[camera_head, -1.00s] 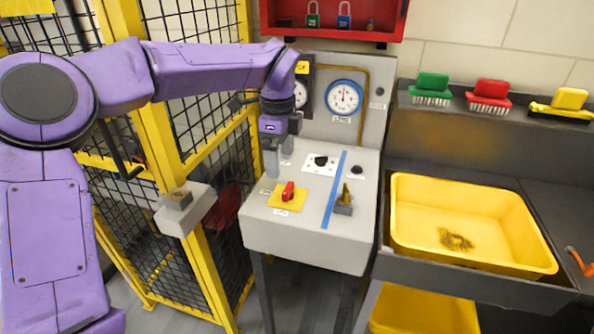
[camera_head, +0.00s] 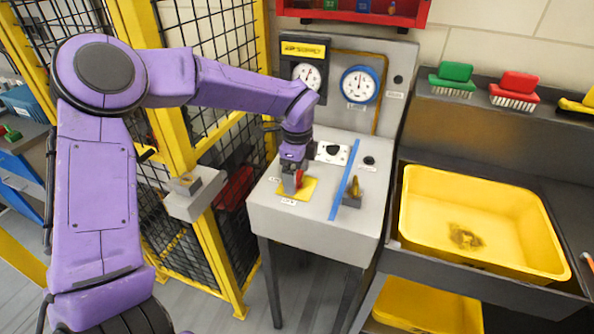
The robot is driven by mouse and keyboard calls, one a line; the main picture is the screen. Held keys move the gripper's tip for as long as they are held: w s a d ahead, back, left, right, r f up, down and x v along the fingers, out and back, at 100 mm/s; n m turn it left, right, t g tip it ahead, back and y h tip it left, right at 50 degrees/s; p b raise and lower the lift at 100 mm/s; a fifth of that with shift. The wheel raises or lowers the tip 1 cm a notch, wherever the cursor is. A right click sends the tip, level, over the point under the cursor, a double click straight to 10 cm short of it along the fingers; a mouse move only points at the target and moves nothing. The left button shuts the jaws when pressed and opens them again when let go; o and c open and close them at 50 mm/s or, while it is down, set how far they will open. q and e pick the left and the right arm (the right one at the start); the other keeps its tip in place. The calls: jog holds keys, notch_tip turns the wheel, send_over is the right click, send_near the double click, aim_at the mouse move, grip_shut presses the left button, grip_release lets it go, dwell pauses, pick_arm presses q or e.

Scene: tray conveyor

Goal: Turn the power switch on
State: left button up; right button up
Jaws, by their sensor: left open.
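The red switch (camera_head: 299,179) sits on a yellow plate (camera_head: 306,192) on the sloped top of the grey control panel (camera_head: 315,222). My left gripper (camera_head: 292,182) is open and points down at the switch, with its fingers at or around it. The fingers partly hide the switch, and I cannot tell whether they touch it. The switch's exact angle is hard to make out. My right gripper is not in view.
A brass-coloured lever (camera_head: 353,188) stands right of a blue strip (camera_head: 344,180) on the panel. Gauges (camera_head: 359,85) are on the upright back. A yellow basin (camera_head: 480,225) is at right. A yellow-framed mesh fence (camera_head: 178,100) stands left of the panel.

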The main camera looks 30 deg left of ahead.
pick_arm(q)
jog(key=c, duration=1.1)
jog(key=shift+o, duration=0.2)
jog(key=shift+w+m, duration=0.1)
jog(key=shift+m, duration=0.2)
jog(key=m, duration=0.2)
jog(key=shift+m, duration=0.4)
jog(key=m, duration=0.4)
jog(key=shift+m+p, duration=0.3)
jog(key=shift+p, duration=0.1)
jog(key=m+p, duration=0.2)
jog(key=m, duration=0.3)
jog(key=shift+r, duration=0.15)
jog(key=shift+m+p, duration=1.05)
jog(key=shift+m, duration=1.45)
